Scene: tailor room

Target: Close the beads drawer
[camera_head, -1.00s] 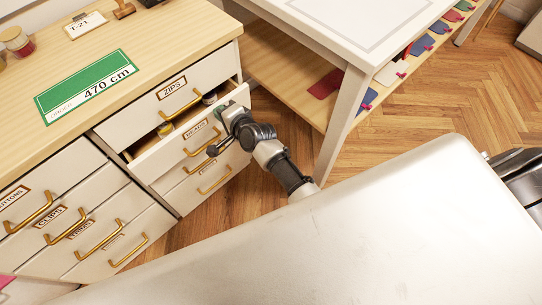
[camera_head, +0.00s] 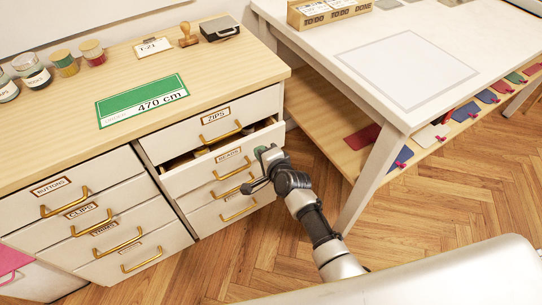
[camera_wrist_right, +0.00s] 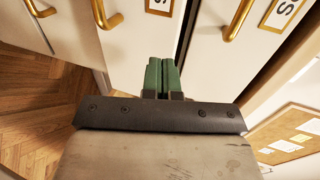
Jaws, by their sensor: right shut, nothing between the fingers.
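The beads drawer (camera_head: 210,176) is the white drawer below the zips drawer, in the cabinet's right column. It stands partly open; a dark gap and a bit of its inside show above its front. It has a "BEADS" label (camera_head: 228,154) and a brass handle (camera_head: 231,170). My right gripper (camera_head: 259,153) is at the right end of the drawer front, up against it or very near; I cannot tell if it touches. In the right wrist view its green fingers (camera_wrist_right: 162,76) are together and empty, pointing at white drawer fronts. My left gripper is not in view.
The zips drawer (camera_head: 190,135) above and the buttons drawer (camera_head: 95,197) at left look shut. Jars (camera_head: 66,63) and a green "470 cm" card (camera_head: 143,99) are on the cabinet top. A white table (camera_head: 395,117) stands to the right. Wood floor (camera_head: 300,225) is free in front.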

